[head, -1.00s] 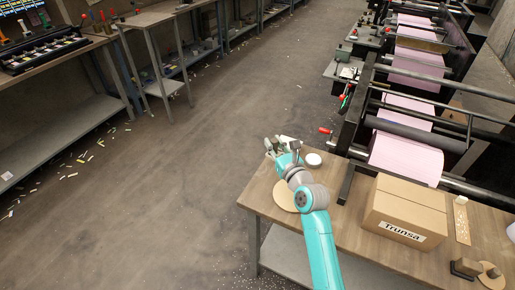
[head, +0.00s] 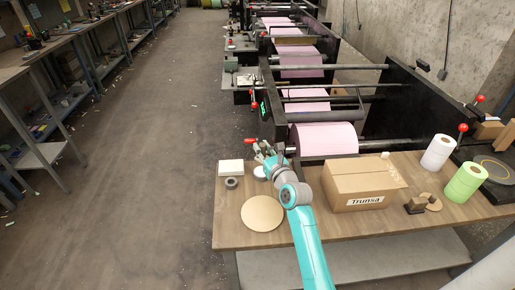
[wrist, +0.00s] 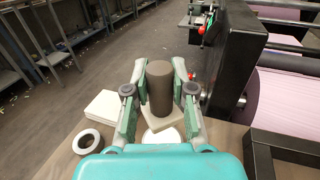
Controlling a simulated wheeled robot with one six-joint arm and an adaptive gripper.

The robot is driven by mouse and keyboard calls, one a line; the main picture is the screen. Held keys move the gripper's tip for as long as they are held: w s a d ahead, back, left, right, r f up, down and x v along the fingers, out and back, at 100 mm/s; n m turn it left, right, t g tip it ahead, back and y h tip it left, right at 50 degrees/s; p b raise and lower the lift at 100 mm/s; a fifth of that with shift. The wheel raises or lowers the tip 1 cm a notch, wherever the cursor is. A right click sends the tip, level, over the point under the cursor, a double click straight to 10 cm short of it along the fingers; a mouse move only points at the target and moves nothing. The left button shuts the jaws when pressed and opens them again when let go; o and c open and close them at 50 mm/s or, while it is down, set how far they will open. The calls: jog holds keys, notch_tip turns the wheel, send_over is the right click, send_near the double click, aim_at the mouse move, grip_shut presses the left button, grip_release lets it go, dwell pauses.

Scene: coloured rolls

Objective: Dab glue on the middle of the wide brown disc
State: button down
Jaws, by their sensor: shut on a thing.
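The wide brown disc (head: 262,213) lies flat on the wooden table near its left end, uncovered in the head view. My gripper (head: 266,150) is beyond the disc and slightly right of it, near the table's far edge. In the wrist view my gripper (wrist: 159,98) is shut on a dark brown cylinder (wrist: 160,85), with one finger on each side. A beige square piece (wrist: 158,118) shows just below the cylinder; I cannot tell whether they are joined. The disc does not show in the wrist view.
A white square pad (head: 230,167), a grey ring (head: 231,183) and a white round piece (head: 260,172) lie beyond the disc. A cardboard box (head: 360,184) stands to its right, with white (head: 438,152) and green (head: 464,183) rolls farther right. The pink-roll machine (head: 324,139) stands behind.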

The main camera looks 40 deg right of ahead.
jog(key=shift+f, duration=2.6)
jog(key=shift+a+f, duration=0.1)
jog(key=shift+f, duration=0.5)
jog(key=shift+r, duration=3.55)
